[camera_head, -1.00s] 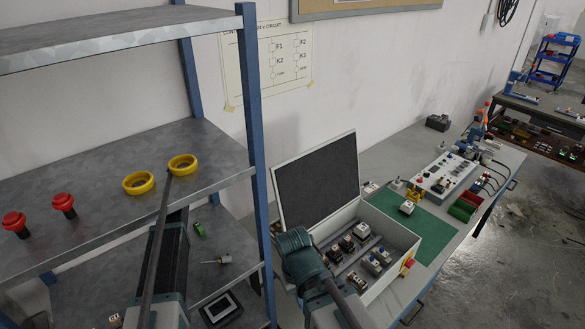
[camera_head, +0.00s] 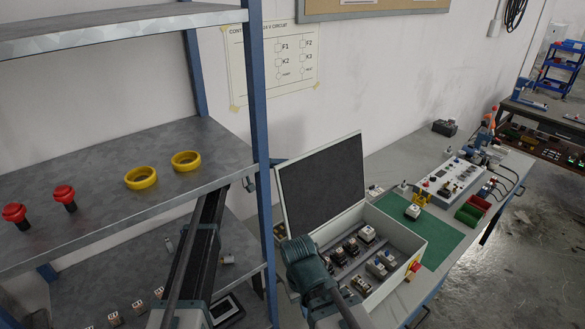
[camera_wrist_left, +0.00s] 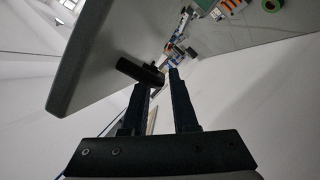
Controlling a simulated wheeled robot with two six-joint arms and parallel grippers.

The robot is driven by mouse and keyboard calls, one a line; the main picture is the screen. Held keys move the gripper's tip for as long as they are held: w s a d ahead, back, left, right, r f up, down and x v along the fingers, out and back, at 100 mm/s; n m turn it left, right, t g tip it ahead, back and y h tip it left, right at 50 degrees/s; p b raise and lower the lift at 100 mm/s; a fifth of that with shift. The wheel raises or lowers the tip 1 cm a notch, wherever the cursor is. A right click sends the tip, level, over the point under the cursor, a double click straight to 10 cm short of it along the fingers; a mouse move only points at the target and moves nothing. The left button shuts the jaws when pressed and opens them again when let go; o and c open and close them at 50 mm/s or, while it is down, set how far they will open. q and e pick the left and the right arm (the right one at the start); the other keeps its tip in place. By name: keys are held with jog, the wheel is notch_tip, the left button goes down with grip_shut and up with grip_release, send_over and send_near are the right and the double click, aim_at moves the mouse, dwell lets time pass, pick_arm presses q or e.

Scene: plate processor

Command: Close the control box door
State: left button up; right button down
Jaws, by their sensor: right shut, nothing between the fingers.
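The control box (camera_head: 409,231) is a light-grey open box on the bench with several components inside. Its door (camera_head: 322,185), a pale panel with a dark inner face, stands raised at the back left. My left arm comes up past the shelf; its dark gripper (camera_head: 281,162) shows only partly behind the blue post, by the door's upper left corner. In the left wrist view my left gripper's (camera_wrist_left: 160,85) two fingers are apart, near a black peg (camera_wrist_left: 140,72) on a pale panel. My right gripper (camera_head: 297,250) is by the box's front left; its shut fingertips are hidden by my arm.
The blue shelf post (camera_head: 259,110) stands between my left arm and the box. The shelf holds yellow rings (camera_head: 141,177) and red buttons (camera_head: 64,194). A green mat (camera_head: 440,238) and a grey control panel (camera_head: 452,183) lie right of the box.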

pick_arm(q)
jog(key=shift+x, duration=0.9)
jog(key=shift+a, duration=0.1)
grip_shut()
jog(key=shift+r, duration=0.1)
dwell(0.7)
